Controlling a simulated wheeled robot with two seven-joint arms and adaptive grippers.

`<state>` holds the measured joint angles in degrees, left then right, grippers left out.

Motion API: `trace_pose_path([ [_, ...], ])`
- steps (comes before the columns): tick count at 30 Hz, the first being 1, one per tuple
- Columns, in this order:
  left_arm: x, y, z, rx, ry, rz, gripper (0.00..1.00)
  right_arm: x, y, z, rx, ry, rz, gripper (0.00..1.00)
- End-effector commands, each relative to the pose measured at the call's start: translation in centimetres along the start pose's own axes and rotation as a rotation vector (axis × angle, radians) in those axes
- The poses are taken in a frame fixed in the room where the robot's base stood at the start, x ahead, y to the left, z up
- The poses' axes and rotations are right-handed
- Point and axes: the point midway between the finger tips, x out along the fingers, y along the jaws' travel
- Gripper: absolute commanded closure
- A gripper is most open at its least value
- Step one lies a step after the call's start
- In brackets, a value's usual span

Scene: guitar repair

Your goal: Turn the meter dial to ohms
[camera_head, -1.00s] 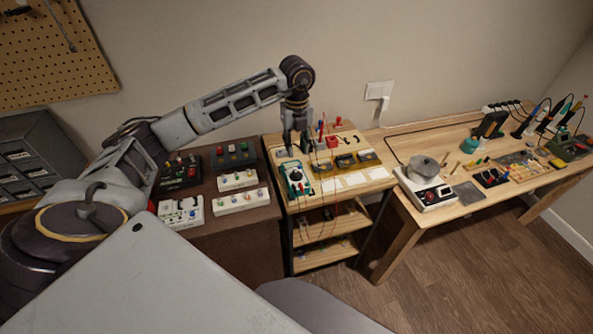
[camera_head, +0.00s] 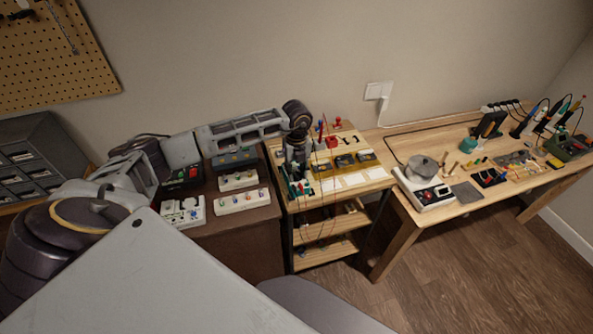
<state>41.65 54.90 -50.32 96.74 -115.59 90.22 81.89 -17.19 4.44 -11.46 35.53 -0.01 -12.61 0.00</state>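The meter (camera_head: 304,190), a small teal-green device, lies at the front left of the wooden rolling cart's top. My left gripper (camera_head: 297,176) points down right over the meter and hides most of it, including its dial. I cannot tell whether the fingers touch the dial, or whether they are open or shut. The dial's setting cannot be read. My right gripper is not in view.
Red and dark test leads (camera_head: 330,150) run over the cart (camera_head: 373,176) near the meter. Guitar pedals and white switch boxes (camera_head: 243,200) stand on the brown cabinet at left. A workbench (camera_head: 405,145) with a hot pot and tools is at right.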

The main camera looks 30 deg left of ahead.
Motion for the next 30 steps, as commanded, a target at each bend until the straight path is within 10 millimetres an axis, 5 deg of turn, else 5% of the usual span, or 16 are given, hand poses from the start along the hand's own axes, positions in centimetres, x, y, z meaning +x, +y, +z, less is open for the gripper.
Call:
trace_pose_path([
  [11,0.35,0.03,0.0,0.0,0.0,0.001,0.69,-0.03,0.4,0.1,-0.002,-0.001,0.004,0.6],
  [18,0.33,0.03,0.01,0.0,0.0,0.001,1.0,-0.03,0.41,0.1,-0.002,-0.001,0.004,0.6],
  [30,0.32,0.01,0.01,-0.021,0.0,0.0,1.0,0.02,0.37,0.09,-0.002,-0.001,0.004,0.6],
])
